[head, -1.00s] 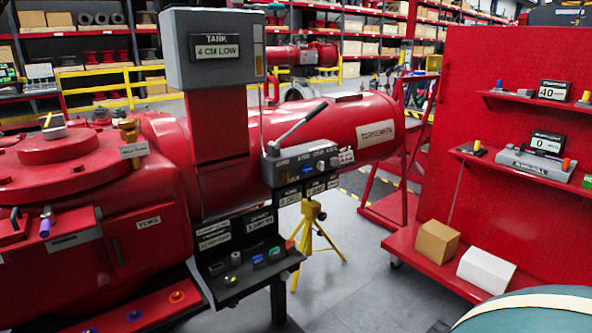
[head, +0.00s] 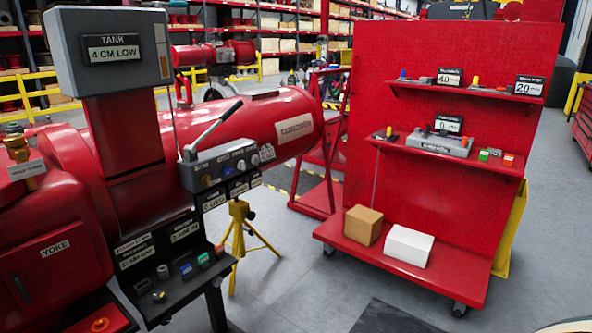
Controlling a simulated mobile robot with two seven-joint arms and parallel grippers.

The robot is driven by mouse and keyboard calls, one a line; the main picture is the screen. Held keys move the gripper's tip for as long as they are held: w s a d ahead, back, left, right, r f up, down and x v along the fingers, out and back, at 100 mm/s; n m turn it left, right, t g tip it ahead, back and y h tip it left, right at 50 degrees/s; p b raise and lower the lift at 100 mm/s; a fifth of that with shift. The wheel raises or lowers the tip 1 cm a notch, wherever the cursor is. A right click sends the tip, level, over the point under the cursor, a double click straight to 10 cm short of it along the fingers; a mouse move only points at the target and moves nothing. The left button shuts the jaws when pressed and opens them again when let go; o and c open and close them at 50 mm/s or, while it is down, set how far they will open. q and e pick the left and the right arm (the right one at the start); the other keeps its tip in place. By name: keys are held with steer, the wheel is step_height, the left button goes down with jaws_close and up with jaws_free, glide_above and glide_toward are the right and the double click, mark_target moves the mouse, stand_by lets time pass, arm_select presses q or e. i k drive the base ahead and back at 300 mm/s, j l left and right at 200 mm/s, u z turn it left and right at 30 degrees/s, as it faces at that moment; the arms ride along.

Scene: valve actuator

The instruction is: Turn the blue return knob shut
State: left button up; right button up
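A grey control block (head: 222,163) with a long lever (head: 213,126) is mounted on the front of the red actuator (head: 262,128). Several small knobs sit on its front face: a yellowish one (head: 207,181), a blue one (head: 228,170) and a pale one (head: 241,165). Their labels are too small to read, so I cannot confirm which is the return knob or how far it is turned. Neither of my grippers is in view.
A black shelf (head: 150,300) below the block holds small coloured parts. A yellow tripod (head: 238,235) stands beneath. To the right is a red pegboard cart (head: 440,262) with gauges, a brown box (head: 363,225) and a white box (head: 408,245). Grey floor (head: 290,290) between is clear.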

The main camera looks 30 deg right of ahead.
mark_target(227, 170)
steer(key=z, duration=0.5)
steer(key=u, duration=0.45)
steer(key=i+l+u, duration=0.4)
steer(key=l, duration=0.25)
steer(key=l+u, duration=0.2)
steer(key=l, duration=0.15)
steer(key=i+l+u, duration=0.1)
steer(key=l, duration=0.4)
steer(key=i+l, duration=0.2)
steer(key=l, duration=0.35)
steer(key=i+l+u, duration=0.15)
steer(key=l, duration=0.9)
steer(key=i+u, duration=0.05)
steer(key=i, duration=0.05)
